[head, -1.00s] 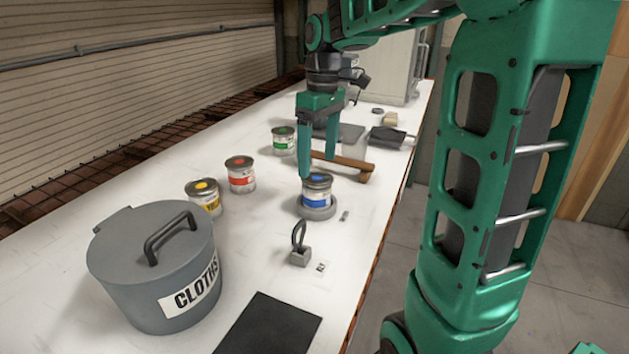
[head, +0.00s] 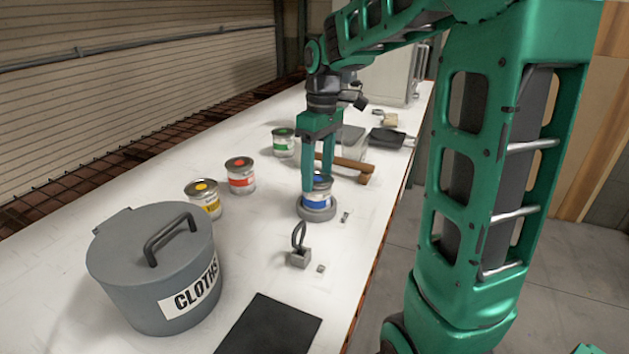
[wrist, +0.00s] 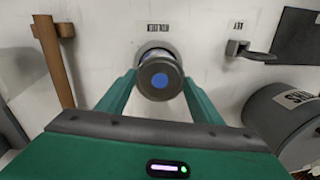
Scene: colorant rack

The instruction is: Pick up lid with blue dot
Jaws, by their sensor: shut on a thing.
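The lid with the blue dot (wrist: 159,80) is grey and round and sits on top of the blue-labelled can (head: 314,198). That can stands upright on a round grey base (head: 317,214) on the white bench. My gripper (head: 318,182) reaches down from above with one finger on each side of the lid and is shut on it. In the head view the fingers hide part of the lid. In the wrist view the blue dot faces the camera between the fingertips.
Cans with yellow (head: 203,199), red (head: 241,175) and green (head: 284,143) labels stand to the left. A wooden-handled tool (head: 345,163) lies just behind the gripper. A grey CLOTHS bin (head: 150,260), a looped-handle block (head: 299,256) and a black mat (head: 268,326) are nearer.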

